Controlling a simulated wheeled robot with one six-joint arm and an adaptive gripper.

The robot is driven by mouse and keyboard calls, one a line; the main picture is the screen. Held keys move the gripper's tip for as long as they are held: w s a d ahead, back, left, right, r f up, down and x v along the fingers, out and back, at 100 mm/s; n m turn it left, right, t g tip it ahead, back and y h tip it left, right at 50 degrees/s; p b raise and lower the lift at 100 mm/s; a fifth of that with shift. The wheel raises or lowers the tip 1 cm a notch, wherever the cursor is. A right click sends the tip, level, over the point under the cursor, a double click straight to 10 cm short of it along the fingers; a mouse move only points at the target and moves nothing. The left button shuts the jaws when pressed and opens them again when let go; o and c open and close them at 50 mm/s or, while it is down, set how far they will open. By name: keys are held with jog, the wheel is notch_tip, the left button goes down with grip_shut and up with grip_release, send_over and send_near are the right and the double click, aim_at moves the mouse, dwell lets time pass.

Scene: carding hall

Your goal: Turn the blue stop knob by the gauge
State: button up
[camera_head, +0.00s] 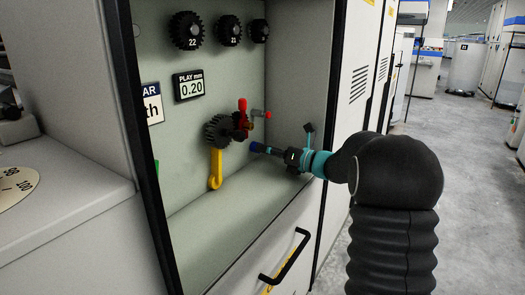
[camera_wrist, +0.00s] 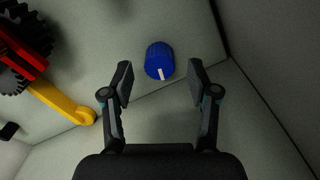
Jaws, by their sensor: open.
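The blue stop knob (camera_wrist: 157,57) is ribbed, with a white mark on its lower face in the wrist view. It sticks out from the grey back wall of the cabinet, and it also shows in the head view (camera_head: 256,147). My gripper (camera_wrist: 159,72) is open and empty, with its fingers on the left and right of the knob. The fingertips look apart from it; the exact depth is unclear. In the head view my gripper (camera_head: 275,151) reaches in from the right, in line with the knob. A gauge sign (camera_head: 188,86) reading "PLAY mm 0.20" is above left.
A dark gear (camera_head: 217,131) with a red lever (camera_head: 242,104) and a yellow hook (camera_head: 215,170) sits left of the knob. Numbered gears (camera_head: 187,31) hang above. The cabinet's right inner wall (camera_head: 292,75) is close to my gripper. A black handle (camera_head: 285,258) is below.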

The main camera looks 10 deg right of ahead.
jog(key=v, duration=1)
jog(key=shift+s+d, duration=0.25)
jog(key=shift+s, duration=0.05)
jog(key=shift+r, duration=0.1)
